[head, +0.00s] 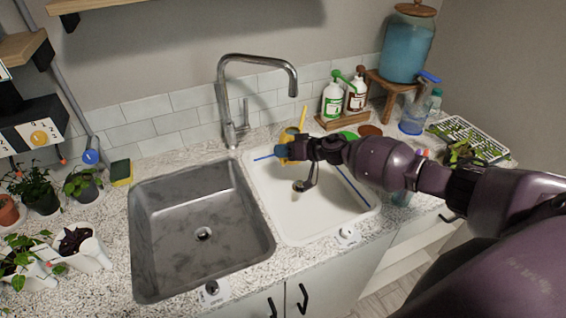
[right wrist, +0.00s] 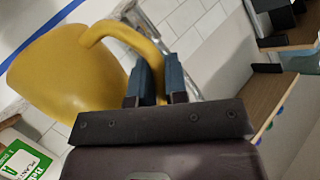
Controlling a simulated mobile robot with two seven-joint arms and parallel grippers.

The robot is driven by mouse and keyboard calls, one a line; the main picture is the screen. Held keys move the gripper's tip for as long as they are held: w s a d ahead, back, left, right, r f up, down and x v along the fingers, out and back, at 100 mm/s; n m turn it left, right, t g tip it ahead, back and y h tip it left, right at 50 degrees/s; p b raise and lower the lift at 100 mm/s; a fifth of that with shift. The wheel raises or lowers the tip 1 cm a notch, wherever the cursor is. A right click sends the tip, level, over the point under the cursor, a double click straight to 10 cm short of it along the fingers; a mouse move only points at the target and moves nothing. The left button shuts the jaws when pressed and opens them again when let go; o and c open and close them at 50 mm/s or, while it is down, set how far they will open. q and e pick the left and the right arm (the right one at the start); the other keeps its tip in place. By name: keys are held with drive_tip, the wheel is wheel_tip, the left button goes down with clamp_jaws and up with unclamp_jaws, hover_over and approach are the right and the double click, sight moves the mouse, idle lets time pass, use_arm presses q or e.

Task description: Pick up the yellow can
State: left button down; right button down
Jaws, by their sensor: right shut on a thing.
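The yellow can (head: 287,136) is over the back of the white basin, mostly hidden behind my right gripper (head: 291,152), with a thin yellow part sticking up. In the right wrist view the yellow can (right wrist: 65,72) fills the upper left, tilted in the picture. Its curved handle passes between the blue fingers of my right gripper (right wrist: 158,80), which is shut on it. I cannot tell whether the can's base touches anything. My left gripper is not in view.
A grey sink (head: 202,225) and a white basin (head: 285,218) are set in the speckled counter, with a tall faucet (head: 228,100) behind. Bottles (head: 333,98) and a blue dispenser (head: 406,48) stand at the back right. Potted plants (head: 38,190) crowd the left.

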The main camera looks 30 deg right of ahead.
wheel_tip(320, 180, up, 10)
drive_tip(key=shift+r, duration=0.1)
idle(0.5)
drive_tip(key=shift+d, duration=0.1)
idle(0.8)
